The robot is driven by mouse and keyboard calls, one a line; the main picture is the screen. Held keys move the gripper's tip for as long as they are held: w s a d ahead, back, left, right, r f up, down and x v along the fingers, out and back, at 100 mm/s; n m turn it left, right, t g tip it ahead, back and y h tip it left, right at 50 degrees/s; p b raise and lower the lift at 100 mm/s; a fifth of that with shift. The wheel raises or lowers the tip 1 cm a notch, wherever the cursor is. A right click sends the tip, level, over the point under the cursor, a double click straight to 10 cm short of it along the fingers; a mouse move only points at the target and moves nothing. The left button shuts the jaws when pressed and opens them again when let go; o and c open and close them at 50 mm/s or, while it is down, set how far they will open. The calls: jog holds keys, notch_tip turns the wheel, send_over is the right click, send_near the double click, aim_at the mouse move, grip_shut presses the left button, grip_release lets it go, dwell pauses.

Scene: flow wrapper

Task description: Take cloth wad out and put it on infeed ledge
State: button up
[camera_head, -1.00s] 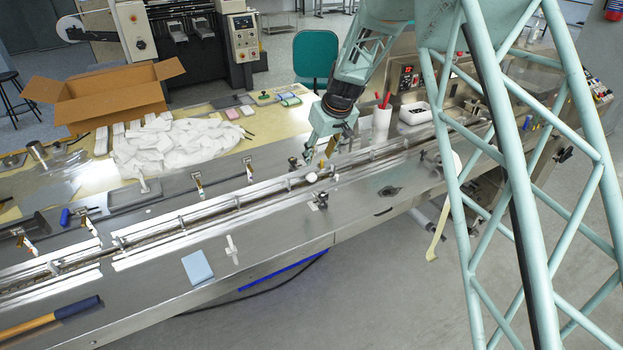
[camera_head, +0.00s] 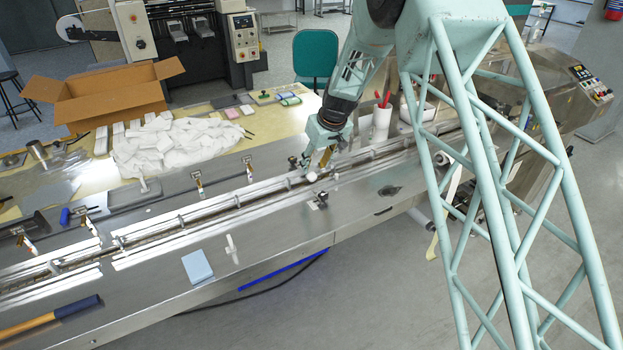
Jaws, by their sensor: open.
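A small white lump (camera_head: 312,177), which looks like the cloth wad, sits at the infeed channel (camera_head: 232,203) of the wrapper, right below my gripper. My gripper (camera_head: 310,165) points down over the channel with its fingers apart, one to the left of the lump and one to its right. I cannot tell whether the fingers touch it. The infeed ledge (camera_head: 165,280) is the bare metal strip along the front of the channel.
A light blue pad (camera_head: 197,266), a small white fitting (camera_head: 231,248) and a hammer-like handle (camera_head: 52,317) lie on the ledge. Behind the channel are a white heap (camera_head: 175,143), a cardboard box (camera_head: 110,95) and a white cup (camera_head: 381,123). Small upright brackets stand along the rail.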

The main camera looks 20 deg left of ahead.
aim_at(312, 175)
jog(key=shift+x, duration=1.35)
jog(key=shift+w, duration=0.1)
jog(key=shift+w+x, duration=0.2)
jog(key=shift+x, duration=2.4)
jog(key=c, duration=0.7)
